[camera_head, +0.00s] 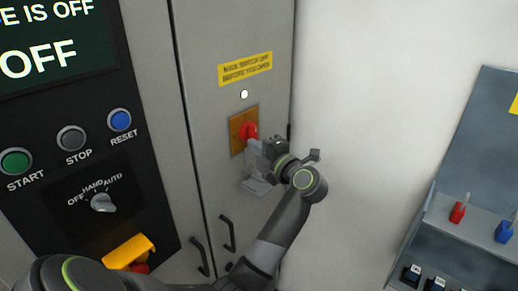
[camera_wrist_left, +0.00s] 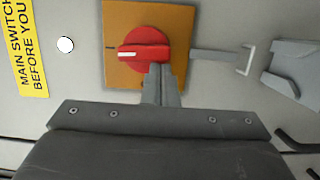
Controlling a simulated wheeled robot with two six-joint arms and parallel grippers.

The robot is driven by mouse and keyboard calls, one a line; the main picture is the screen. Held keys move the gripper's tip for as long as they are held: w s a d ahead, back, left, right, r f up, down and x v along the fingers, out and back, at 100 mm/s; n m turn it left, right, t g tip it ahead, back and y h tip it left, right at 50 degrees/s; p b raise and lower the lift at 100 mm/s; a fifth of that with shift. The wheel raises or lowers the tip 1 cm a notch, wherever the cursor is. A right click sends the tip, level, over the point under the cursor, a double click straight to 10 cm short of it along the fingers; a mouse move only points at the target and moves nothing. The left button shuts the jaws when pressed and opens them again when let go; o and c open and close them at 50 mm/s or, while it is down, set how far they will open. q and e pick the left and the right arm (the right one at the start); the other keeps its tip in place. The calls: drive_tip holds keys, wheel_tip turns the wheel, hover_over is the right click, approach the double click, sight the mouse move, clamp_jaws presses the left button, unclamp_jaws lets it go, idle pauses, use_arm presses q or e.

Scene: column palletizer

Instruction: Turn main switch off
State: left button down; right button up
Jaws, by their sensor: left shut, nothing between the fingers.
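The main switch is a red rotary knob (camera_head: 249,130) on an orange plate (camera_head: 236,134) on the grey cabinet door. In the left wrist view the red knob (camera_wrist_left: 143,50) has a handle bar with a white mark at its left end, towards the white lamp. My left gripper (camera_head: 257,147) is at the knob's lower right in the head view. In the left wrist view its fingers (camera_wrist_left: 160,70) are together and empty, their tips overlapping the knob's lower edge beside the handle bar. Whether they touch cannot be told. My right gripper is not in view.
A yellow label (camera_head: 245,68) and a white lamp (camera_head: 244,94) sit above the switch. A metal bracket (camera_head: 256,186) and door handles (camera_head: 228,233) are below. A control panel (camera_head: 140,183) is left; a grey rack (camera_head: 471,190) with switches is right.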

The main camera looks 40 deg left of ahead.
use_arm(q)
drive_tip(key=shift+s+a+r, duration=0.1)
drive_tip(key=shift+s+a, duration=0.25)
drive_tip(key=shift+a, duration=0.1)
drive_tip(key=shift+w+f+n+b, duration=0.15)
drive_tip(key=shift+f+n+b, duration=0.05)
drive_tip(key=shift+n+b, duration=0.4)
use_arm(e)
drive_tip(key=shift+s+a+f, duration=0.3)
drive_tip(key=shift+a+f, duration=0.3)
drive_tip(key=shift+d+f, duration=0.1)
